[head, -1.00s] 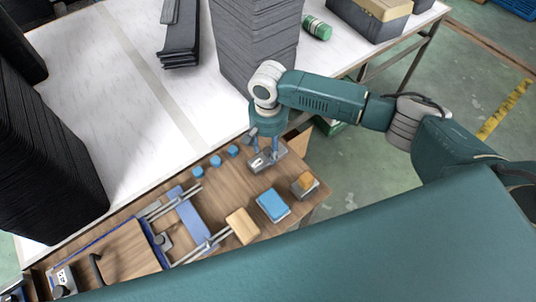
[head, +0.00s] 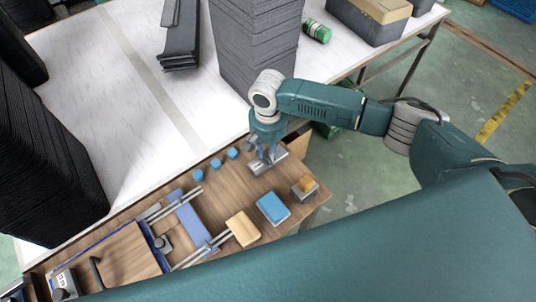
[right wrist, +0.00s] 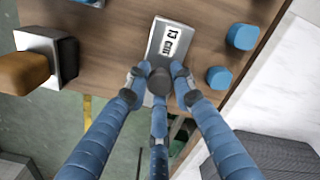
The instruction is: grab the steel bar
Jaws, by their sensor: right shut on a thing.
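The steel bar (head: 281,158) is a flat silver-grey block on the wooden board near its far right edge. In the right wrist view the steel bar (right wrist: 168,42) has a white label with dark marks. My right gripper (head: 266,158) points down at the bar. The bar appears to rest on the board. My left gripper is not in view.
Several blue cylinders (head: 216,163) stand left of the bar. A blue block (head: 273,207), a wooden block (head: 242,228) and an orange-topped block (head: 305,185) lie nearer. A tall grey stack (head: 255,55) rises behind on the white table (head: 110,95).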

